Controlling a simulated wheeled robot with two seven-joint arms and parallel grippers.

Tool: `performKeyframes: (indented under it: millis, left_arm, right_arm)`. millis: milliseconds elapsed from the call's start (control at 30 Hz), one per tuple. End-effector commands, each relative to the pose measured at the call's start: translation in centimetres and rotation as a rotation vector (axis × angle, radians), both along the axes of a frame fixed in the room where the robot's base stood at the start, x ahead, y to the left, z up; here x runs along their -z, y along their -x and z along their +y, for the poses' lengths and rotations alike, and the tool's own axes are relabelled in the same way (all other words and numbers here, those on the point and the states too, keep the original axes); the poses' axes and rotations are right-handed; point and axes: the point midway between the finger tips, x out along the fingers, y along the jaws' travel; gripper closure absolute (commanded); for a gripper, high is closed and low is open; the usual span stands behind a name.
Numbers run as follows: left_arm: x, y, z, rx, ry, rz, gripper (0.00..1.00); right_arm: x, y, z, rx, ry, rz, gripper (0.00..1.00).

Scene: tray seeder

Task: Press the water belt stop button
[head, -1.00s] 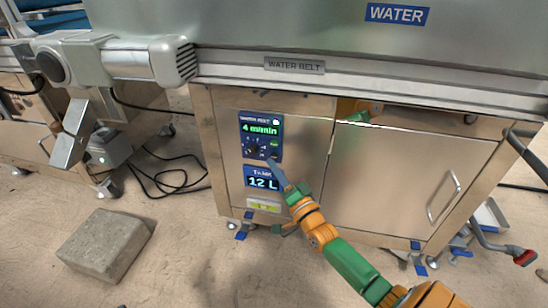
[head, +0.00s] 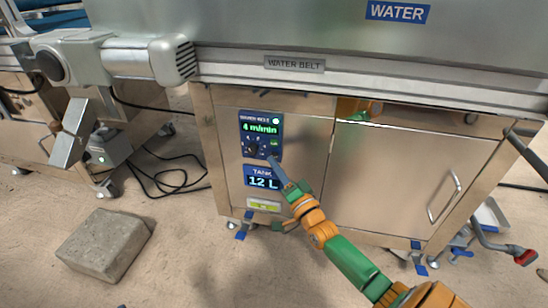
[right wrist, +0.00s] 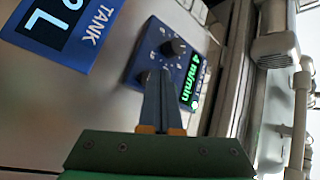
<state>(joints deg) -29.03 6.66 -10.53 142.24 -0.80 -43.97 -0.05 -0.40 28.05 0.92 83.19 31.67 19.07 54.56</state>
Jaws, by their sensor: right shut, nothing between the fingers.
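The blue water belt panel (head: 262,122) is on the steel cabinet front, with a green "4 m/min" readout, a dark knob (head: 252,149) and a lit green lamp (head: 276,121). My right gripper (head: 273,160) is shut and empty, its fingertips at the panel's lower right corner. In the right wrist view, the closed fingers (right wrist: 159,75) overlap the panel (right wrist: 142,52) beside the knob (right wrist: 174,46). I cannot make out the stop button; the fingertips hide part of the panel. Whether they touch it I cannot tell. My left gripper is out of view.
A blue tank panel (head: 262,171) reading "12 L" is just below the water belt panel. A cabinet door with a handle (head: 444,197) is to the right. The belt ledge (head: 380,83) juts out above. A grey block (head: 104,245) and black cables (head: 165,180) lie on the floor.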

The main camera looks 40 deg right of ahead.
Motion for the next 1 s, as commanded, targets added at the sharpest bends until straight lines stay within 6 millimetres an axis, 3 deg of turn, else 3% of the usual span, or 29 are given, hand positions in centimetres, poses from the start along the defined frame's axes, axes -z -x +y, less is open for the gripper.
performKeyframes:
  millis: [1000]
  left_arm:
    - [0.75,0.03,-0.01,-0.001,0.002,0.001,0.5]
  right_arm:
    - [0.01,-0.66,-0.75,0.0,0.001,-0.001,1.0]
